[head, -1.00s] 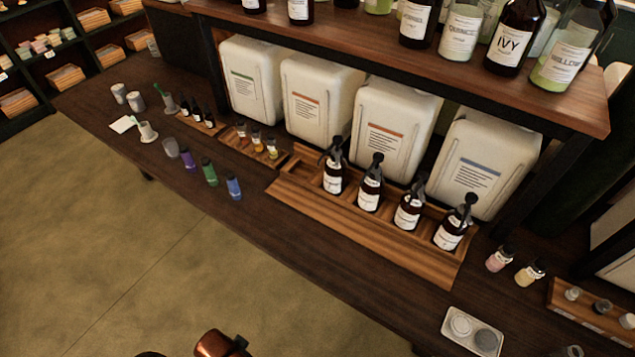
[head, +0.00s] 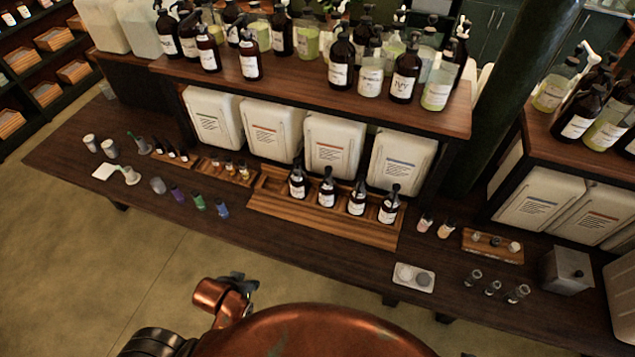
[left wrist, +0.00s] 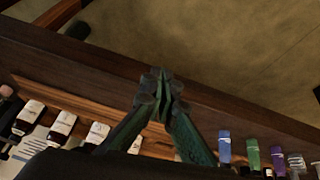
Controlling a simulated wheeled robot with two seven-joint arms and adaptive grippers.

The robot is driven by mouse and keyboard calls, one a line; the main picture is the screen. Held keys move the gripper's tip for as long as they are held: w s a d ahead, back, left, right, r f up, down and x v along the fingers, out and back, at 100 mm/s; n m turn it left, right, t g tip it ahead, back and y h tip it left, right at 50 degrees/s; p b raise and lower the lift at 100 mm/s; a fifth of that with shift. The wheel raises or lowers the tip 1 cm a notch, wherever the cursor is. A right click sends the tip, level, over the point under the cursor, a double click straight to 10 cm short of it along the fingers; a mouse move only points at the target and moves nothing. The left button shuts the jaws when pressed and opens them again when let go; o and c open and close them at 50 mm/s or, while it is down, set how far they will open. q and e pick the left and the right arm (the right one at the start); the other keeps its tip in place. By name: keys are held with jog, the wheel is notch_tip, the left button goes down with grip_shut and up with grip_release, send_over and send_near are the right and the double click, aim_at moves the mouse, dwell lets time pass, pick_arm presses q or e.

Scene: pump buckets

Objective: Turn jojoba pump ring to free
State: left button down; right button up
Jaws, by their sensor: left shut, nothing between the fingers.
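Several dark brown pump bottles with white labels and black pump heads stand upright in a row in a wooden rack (head: 315,228). The leftmost pump bottle (head: 297,185) and the rightmost one (head: 389,209) mark its ends. The labels are too small to read, so I cannot tell which is jojoba, nor how any pump ring is set. My left gripper (left wrist: 157,90) is shut and empty above the bench's front edge in the left wrist view, with labelled bottles (left wrist: 61,128) at lower left. In the head view it shows small and dark (head: 238,279), apart from the bottles. My right gripper is not in view.
White jerrycans (head: 334,145) stand behind the rack under a shelf (head: 300,98) crowded with bottles. Small coloured vials (head: 199,201) stand left of the rack. A white tray (head: 413,277) and small glass jars (head: 492,287) are at right. The bench's front strip is mostly clear.

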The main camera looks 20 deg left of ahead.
aim_at(328, 182)
pick_arm(q)
jog(key=w+d+r+n+t+h, duration=0.25)
jog(key=w+d, duration=0.25)
jog(key=w, duration=0.3)
jog(key=w+d+r+n+t+h, duration=0.1)
jog(key=w+d+n+t+h, duration=0.2)
jog(key=w, duration=0.5)
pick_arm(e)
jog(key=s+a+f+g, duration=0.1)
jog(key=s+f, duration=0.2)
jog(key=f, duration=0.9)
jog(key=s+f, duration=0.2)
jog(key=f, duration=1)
pick_arm(q)
jog(key=w+a+r+n+t+y, duration=0.1)
jog(key=w+r+n+t, duration=0.3)
jog(key=w+n, duration=0.5)
jog(key=w+t+y, duration=0.1)
jog(key=t, duration=0.1)
jog(key=shift+a+n+t, duration=0.15)
jog(key=shift+n+t, duration=0.2)
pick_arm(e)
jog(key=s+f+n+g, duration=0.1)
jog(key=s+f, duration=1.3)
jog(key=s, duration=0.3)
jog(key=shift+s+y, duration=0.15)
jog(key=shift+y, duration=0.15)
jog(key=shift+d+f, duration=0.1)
